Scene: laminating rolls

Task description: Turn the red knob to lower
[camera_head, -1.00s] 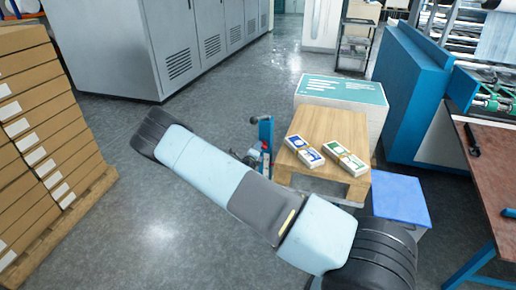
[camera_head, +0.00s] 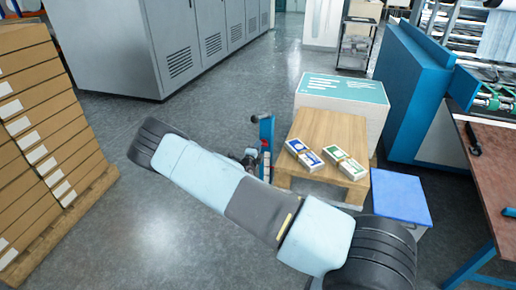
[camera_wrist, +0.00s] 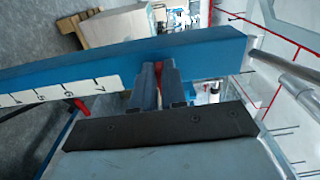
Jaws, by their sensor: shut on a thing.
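In the wrist view my gripper (camera_wrist: 158,82) has its two dark fingers close together against the blue beam. A small bit of red, the red knob (camera_wrist: 159,97), shows between the fingers, and they are shut on it. Most of the knob is hidden by the fingers, so its angle cannot be told. A white number scale (camera_wrist: 60,92) runs along the beam to the left. In the head view a blue post (camera_head: 266,135) with a red part stands behind my arm. My arm hides its lower part, and the fingers cannot be made out there.
A wooden stool (camera_head: 312,124) with two banded bundles (camera_head: 345,163) stands right of the post. A blue-topped box (camera_head: 400,200) is beside it. Stacked cartons (camera_head: 45,110) stand at left and a brown table (camera_head: 495,165) at right. The floor at left centre is clear.

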